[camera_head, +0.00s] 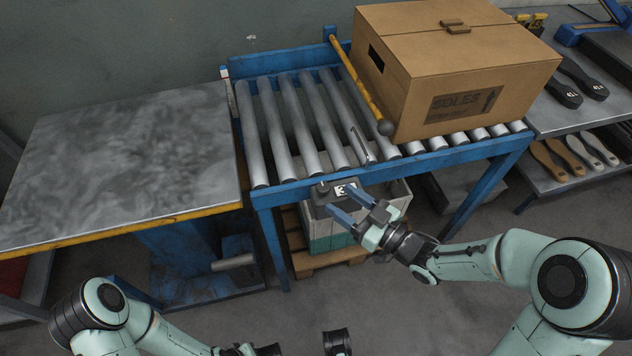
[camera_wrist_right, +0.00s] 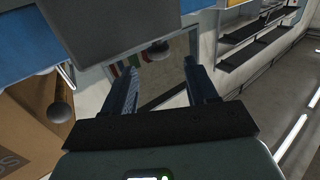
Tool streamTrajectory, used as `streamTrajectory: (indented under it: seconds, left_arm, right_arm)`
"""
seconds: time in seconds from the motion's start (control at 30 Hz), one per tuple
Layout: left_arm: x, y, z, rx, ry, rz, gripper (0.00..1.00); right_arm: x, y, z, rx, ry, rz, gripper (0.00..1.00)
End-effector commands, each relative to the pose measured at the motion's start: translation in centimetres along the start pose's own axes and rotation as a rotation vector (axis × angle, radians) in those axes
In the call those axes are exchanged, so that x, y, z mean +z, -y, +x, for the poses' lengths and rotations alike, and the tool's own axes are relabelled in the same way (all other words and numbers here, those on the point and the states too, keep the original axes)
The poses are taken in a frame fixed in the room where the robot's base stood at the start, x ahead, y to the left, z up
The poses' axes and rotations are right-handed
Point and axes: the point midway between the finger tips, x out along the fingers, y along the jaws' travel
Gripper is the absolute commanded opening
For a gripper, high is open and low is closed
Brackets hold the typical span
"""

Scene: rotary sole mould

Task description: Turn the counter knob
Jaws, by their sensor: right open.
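The counter (camera_head: 345,189), a small dark box with a white number display, is mounted on the front blue rail of the roller conveyor. A small dark knob (camera_head: 322,187) stands at its left end. My right gripper (camera_head: 349,203) is open just in front of the counter, its two blue fingers pointing toward it. I cannot tell whether anything touches. My left gripper (camera_head: 245,350) is partly cut off at the bottom edge.
A cardboard box (camera_head: 450,60) sits on the rollers (camera_head: 312,130) at right. A yellow bar with a dark ball end (camera_head: 386,128) lies beside it. A grey-topped table (camera_head: 120,160) stands at left. A crate (camera_head: 400,195) is under the conveyor. Shoe soles lie on the right shelves.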

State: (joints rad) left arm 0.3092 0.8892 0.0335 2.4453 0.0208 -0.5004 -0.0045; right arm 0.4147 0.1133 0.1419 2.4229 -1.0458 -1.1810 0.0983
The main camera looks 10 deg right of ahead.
Motion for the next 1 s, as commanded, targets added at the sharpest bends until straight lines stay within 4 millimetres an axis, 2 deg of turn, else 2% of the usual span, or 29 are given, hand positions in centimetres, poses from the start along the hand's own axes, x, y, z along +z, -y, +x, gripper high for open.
streamTrajectory:
  seconds: [0.03,0.2,0.4,0.6,0.83,0.87,1.0]
  left_arm:
    - [-0.2,0.1,0.3,-0.001,-0.006,-0.001,0.0]
    - [-0.9,0.3,0.7,-0.002,-0.025,-0.002,0.0]
    - [-1.5,0.4,1.0,-0.002,-0.041,-0.004,0.0]
    - [-1.7,0.4,1.1,-0.003,-0.047,-0.004,0.0]
    - [-1.7,0.4,1.1,-0.002,-0.047,-0.004,0.0]
    - [-1.7,0.4,1.1,-0.002,-0.047,-0.004,0.0]
    - [-1.7,0.4,1.1,-0.002,-0.046,-0.004,0.0]
  right_arm:
    - [0.1,0.1,1.2,-0.005,-0.003,0.001,0.58]
    - [0.2,0.0,4.8,-0.002,-0.001,0.0,0.58]
    - [0.2,0.0,7.5,-0.001,0.001,0.001,0.58]
    - [0.1,0.0,8.5,0.002,0.002,0.001,0.58]
    - [0.1,0.0,8.5,0.002,0.002,0.001,0.58]
    - [0.1,0.0,8.5,0.002,0.002,0.001,0.51]
    - [0.1,0.0,8.5,0.002,0.002,0.001,0.07]
